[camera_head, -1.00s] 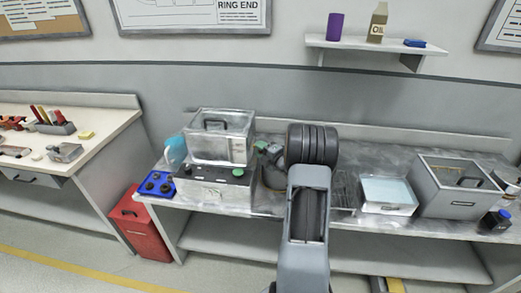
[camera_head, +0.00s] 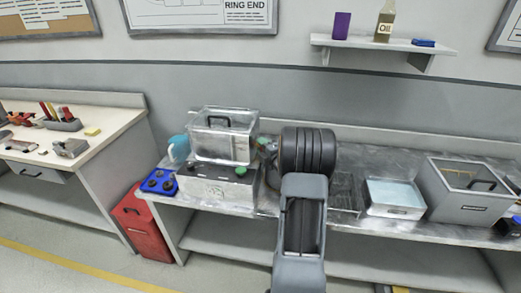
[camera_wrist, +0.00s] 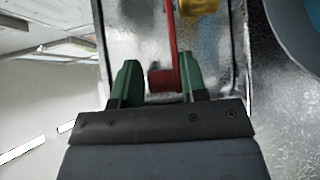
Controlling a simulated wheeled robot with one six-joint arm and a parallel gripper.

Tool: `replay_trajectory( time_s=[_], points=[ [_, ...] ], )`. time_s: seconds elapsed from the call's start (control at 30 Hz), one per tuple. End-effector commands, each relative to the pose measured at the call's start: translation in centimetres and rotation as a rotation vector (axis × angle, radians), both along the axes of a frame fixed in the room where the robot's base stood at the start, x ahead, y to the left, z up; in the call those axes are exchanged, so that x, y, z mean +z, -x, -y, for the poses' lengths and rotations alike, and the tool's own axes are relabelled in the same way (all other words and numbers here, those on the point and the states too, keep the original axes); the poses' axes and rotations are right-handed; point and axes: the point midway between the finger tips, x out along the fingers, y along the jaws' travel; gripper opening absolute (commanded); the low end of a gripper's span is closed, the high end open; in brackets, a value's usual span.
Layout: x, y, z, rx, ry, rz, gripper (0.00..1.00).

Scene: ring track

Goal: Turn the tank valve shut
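The valve's red lever (camera_wrist: 171,45) hangs upright in the wrist view, in front of a shiny wall, with a brass fitting (camera_wrist: 199,6) to its right. My gripper (camera_wrist: 158,82) has two green fingers apart. A red stub (camera_wrist: 160,80) at the lever's lower end lies between them, close to the right finger; I cannot tell whether they touch. In the head view, a clear tank (camera_head: 222,142) with a black handle stands on a grey control box (camera_head: 216,190). My arm hides my gripper there, and I cannot make out the valve.
On the bench, a blue tray with dark rings (camera_head: 160,182) is at the left, and a shallow water tray (camera_head: 394,196) and a grey bin (camera_head: 468,190) are at the right. A red cabinet (camera_head: 142,224) stands on the floor.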

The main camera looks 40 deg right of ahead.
Motion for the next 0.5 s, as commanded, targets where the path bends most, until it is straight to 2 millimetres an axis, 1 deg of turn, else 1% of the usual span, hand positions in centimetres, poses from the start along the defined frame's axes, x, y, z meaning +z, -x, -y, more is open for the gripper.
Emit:
replay_trajectory(
  time_s=[0.03,0.13,0.17,0.37,0.5],
  points=[
    [0.53,-0.09,0.08,0.0,0.006,0.01,0.38],
    [0.41,-0.08,0.05,0.0,0.006,0.007,0.48],
    [0.36,-0.08,0.04,0.001,0.004,0.006,0.49],
    [0.05,-0.02,-0.04,0.001,0.002,0.0,0.49],
    [-0.09,0.81,-0.03,0.0,0.002,-0.002,0.49]
  ],
)
